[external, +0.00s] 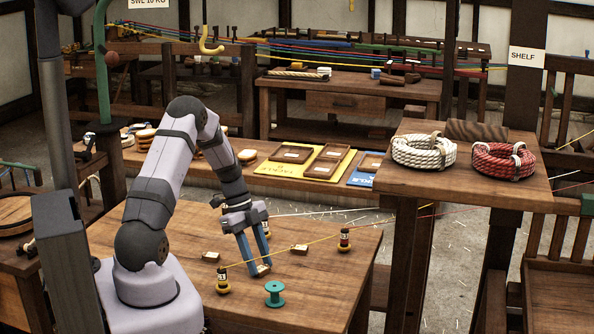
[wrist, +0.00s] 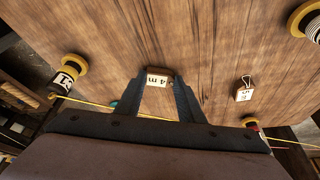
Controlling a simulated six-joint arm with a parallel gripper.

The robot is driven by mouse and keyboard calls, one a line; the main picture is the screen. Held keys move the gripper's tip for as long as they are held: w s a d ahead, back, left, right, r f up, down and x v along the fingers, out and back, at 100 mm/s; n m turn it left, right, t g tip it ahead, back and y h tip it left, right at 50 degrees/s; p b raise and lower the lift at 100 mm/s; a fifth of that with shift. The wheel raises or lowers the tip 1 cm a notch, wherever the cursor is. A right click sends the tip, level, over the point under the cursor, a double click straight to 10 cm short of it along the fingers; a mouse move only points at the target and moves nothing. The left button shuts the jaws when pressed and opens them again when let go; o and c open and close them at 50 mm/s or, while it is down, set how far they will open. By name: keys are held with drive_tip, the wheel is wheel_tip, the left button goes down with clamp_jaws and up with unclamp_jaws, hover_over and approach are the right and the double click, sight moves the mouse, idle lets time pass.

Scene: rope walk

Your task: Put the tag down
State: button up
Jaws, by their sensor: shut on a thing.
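My gripper (external: 261,269) points down over the wooden table, its blue fingers shut on a small wooden tag (external: 264,271). In the wrist view the tag (wrist: 158,80) sits between the fingertips (wrist: 159,82), with a pale label that seems to read "4 m". The tag is at or just above the tabletop; I cannot tell whether it touches. A second tag (external: 300,249) lies to the right; in the wrist view a tag (wrist: 244,92) with a wire loop lies apart from the gripper. A third tag (external: 211,257) lies to the left.
A yellow line (external: 300,246) crosses the table between two yellow-based posts (external: 222,284) (external: 344,241), close to my fingers. A green spool (external: 274,294) stands in front. Bare tabletop (external: 335,280) lies right of it. A shelf with coiled ropes (external: 424,152) stands at right.

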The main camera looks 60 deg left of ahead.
drive_tip(key=o, duration=1)
drive_tip(key=shift+r, duration=0.15)
drive_tip(key=shift+a+r, duration=0.2)
drive_tip(key=shift+r, duration=0.05)
drive_tip(key=b+v, duration=0.2)
drive_tip(key=v, duration=0.9)
drive_tip(key=shift+s+a+r, duration=0.1)
drive_tip(key=shift+s+r, duration=0.05)
